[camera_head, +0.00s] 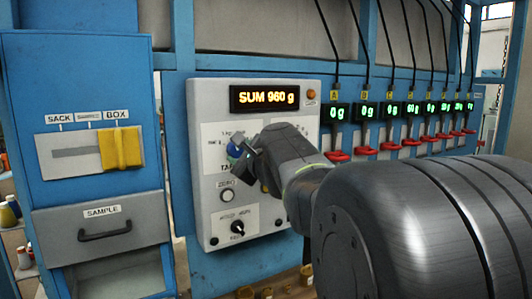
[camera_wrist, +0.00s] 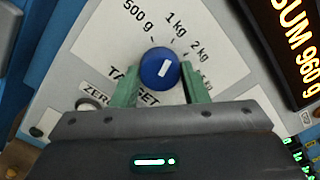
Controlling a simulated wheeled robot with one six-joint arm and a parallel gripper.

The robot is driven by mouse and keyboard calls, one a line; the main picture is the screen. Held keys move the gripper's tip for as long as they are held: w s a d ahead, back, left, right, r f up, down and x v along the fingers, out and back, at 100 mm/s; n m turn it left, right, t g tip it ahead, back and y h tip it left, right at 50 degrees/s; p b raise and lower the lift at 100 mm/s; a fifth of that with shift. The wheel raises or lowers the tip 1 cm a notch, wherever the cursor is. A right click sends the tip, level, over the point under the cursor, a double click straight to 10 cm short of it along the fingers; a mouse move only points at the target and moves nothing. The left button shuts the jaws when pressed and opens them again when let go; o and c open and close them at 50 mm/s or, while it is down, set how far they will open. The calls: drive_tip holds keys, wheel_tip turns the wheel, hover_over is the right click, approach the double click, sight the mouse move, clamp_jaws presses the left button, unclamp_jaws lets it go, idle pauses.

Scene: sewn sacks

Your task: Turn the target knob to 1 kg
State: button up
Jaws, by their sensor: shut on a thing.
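The target knob (camera_wrist: 153,81) is round and blue with a white pointer line, in the middle of the wrist view. The line tilts up and slightly right, roughly toward the 1 kg label (camera_wrist: 176,25). My gripper (camera_wrist: 160,75) has its green fingers on both sides of the knob, shut on it. In the head view my gripper (camera_head: 245,158) is at the panel and covers most of the dial; a bit of the blue knob (camera_head: 234,150) shows.
The SUM display (camera_head: 265,97) reads 960 g. The ZERO button (camera_head: 227,196) and a black selector knob (camera_head: 238,227) sit below the dial. Several red levers (camera_head: 337,156) stand out at the right. A yellow slider (camera_head: 121,148) is at BOX on the left.

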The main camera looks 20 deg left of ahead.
drive_tip(key=o, duration=1)
drive_tip(key=b+v, duration=0.2)
drive_tip(key=v, duration=1.2)
drive_tip(key=shift+a, duration=0.1)
drive_tip(key=p+x, duration=0.2)
drive_tip(key=x, duration=1.1)
drive_tip(key=shift+w+a, duration=0.3)
